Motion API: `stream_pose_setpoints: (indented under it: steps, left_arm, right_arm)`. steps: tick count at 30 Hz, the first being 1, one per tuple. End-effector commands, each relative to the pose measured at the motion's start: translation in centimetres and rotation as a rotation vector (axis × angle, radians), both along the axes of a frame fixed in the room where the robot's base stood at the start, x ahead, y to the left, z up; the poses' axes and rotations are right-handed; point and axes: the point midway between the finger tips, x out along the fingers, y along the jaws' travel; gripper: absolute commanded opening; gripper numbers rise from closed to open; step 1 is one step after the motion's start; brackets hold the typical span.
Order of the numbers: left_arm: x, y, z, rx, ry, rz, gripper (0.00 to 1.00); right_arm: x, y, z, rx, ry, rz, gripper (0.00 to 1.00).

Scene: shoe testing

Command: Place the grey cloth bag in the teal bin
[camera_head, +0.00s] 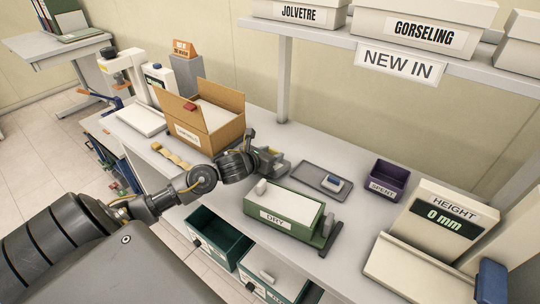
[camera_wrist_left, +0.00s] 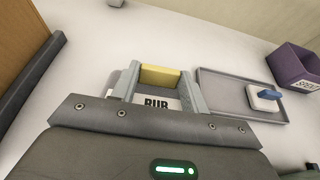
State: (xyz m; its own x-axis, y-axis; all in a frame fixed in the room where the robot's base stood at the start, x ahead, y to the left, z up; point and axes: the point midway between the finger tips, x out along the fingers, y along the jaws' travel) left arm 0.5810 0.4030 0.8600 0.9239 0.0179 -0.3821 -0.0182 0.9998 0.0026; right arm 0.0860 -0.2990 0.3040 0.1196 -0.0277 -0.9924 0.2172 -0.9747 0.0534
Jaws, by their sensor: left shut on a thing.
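My left gripper (camera_head: 281,166) reaches over the white table behind the green-edged DRY box. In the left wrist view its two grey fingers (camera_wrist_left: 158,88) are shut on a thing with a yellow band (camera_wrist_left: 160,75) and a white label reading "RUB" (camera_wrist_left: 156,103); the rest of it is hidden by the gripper. I cannot make out a grey cloth bag for certain in either view. An open teal bin (camera_head: 240,250) stands below the table's front edge, left of a second teal-edged box (camera_head: 290,288). My right gripper is not in view.
The DRY box (camera_head: 275,219) stands in front of the gripper. A grey tray (camera_head: 305,178) holds a small white-and-blue item (camera_head: 332,183). A purple SPENT bin (camera_head: 384,186), a height gauge (camera_head: 443,215) and an open cardboard box (camera_head: 231,129) stand around it. A shelf (camera_head: 325,32) hangs above.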

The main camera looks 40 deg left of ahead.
Motion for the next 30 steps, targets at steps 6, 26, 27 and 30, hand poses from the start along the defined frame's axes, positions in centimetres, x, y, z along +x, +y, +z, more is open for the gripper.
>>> stream_pose_setpoints:
  steps: [6,26,27,30]
  left_arm:
    - [-0.1,-0.1,-0.3,-0.001,0.006,-0.002,0.67]
    - [-6.2,-0.1,2.3,0.003,0.002,-0.003,0.67]
    - [-7.0,0.0,2.6,0.002,0.002,-0.001,0.67]
    - [-8.8,-0.1,3.4,0.001,0.002,-0.003,0.67]
  right_arm:
    - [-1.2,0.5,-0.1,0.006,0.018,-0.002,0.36]
    - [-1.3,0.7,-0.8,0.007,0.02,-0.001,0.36]
    - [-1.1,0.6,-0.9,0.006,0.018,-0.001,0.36]
    - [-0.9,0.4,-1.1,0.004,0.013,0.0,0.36]
